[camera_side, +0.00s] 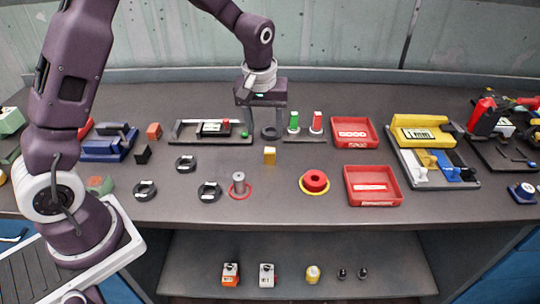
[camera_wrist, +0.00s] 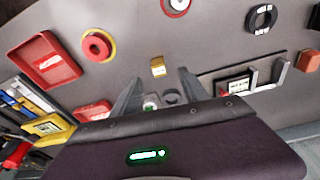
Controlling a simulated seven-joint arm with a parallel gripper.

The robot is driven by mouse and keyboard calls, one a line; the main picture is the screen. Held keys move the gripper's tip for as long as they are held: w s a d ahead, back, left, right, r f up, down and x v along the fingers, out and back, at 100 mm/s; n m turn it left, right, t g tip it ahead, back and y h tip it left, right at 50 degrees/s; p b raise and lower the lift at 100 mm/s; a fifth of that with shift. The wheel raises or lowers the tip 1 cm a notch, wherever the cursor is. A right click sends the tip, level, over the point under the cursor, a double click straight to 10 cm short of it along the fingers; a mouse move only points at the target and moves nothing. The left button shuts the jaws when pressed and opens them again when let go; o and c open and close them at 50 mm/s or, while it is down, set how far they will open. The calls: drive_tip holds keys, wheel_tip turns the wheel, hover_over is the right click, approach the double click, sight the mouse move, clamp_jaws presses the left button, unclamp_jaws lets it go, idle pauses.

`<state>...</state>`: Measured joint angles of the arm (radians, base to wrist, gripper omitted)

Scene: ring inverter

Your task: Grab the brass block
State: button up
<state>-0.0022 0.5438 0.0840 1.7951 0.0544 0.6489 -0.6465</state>
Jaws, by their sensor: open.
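The brass block (camera_side: 269,156), a small yellow cube, stands alone on the dark table near its middle. It also shows in the wrist view (camera_wrist: 158,67), with a light top face, just beyond my fingertips. My gripper (camera_side: 262,130) is open with its fingers pointing down, behind the block in the side view. Nothing is held, and the block is apart from both fingers. In the wrist view, the two grey fingers of my gripper (camera_wrist: 160,78) are spread wide, with the block seen in line with the gap between them.
A dark ring (camera_side: 270,132) lies by the fingers, beside a stand with green and red buttons (camera_side: 305,125). A grey post on a red disc (camera_side: 238,184), black rings (camera_side: 209,191) and a red ring (camera_side: 314,181) lie nearer. Red trays (camera_side: 373,186) stand right.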

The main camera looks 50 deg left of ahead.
sight(270, 150)
drive_tip(key=shift+n, duration=0.3)
drive_tip(key=w+f, duration=0.1)
drive_tip(key=f, duration=0.2)
drive_tip(key=w+a+f, duration=0.1)
drive_tip(key=f, duration=0.3)
drive_tip(key=w+f, duration=0.1)
drive_tip(key=f, duration=0.3)
drive_tip(key=shift+w+a, duration=0.15)
drive_tip(key=shift+a, duration=0.1)
clamp_jaws()
